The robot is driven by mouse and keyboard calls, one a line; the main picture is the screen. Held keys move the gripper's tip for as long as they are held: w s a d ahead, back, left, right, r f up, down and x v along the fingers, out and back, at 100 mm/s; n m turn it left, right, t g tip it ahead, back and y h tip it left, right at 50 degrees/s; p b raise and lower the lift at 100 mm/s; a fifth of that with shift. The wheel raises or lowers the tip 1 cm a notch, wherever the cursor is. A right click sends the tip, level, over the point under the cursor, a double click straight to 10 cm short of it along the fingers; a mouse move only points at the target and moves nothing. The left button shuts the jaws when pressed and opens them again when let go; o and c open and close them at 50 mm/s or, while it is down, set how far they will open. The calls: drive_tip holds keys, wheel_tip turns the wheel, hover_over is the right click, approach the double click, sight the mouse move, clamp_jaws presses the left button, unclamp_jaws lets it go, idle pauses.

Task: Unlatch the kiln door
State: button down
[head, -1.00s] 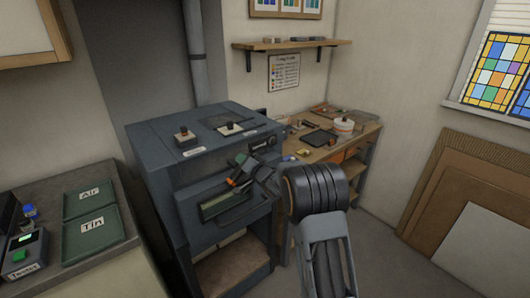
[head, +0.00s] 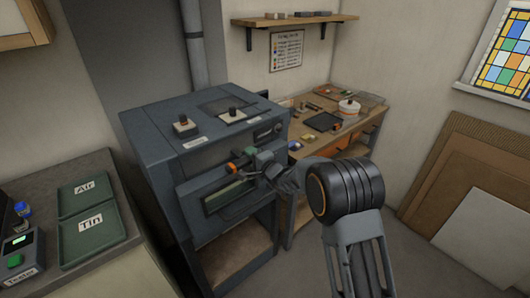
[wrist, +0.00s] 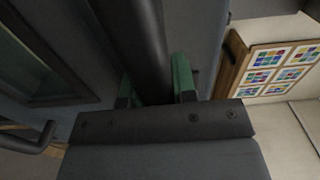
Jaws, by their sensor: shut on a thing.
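The blue-grey kiln (head: 160,125) stands left of the middle in the head view. My gripper (head: 243,163) is at the upper part of the door front. In the wrist view my gripper's green fingertips (wrist: 157,85) are shut on a dark round bar (wrist: 130,35), which looks like the latch handle. The bar passes between the fingers, and its far end is out of view. In the head view my gripper and wrist hide most of the handle.
Left is a counter with green trays marked Air (head: 83,195) and Tin (head: 90,235) and a tester (head: 20,255). Right of the kiln is a cluttered wooden bench (head: 330,145). Boards (head: 470,165) lean on the right wall. The floor at right is clear.

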drive_tip(key=shift+m, duration=0.3)
drive_tip(key=c, duration=0.9)
unclamp_jaws()
drive_tip(key=shift+s+f, duration=0.1)
drive_tip(key=b+v, duration=0.3)
drive_tip(key=v, duration=1)
drive_tip(key=shift+s+d, duration=0.2)
drive_tip(key=shift+s, duration=0.05)
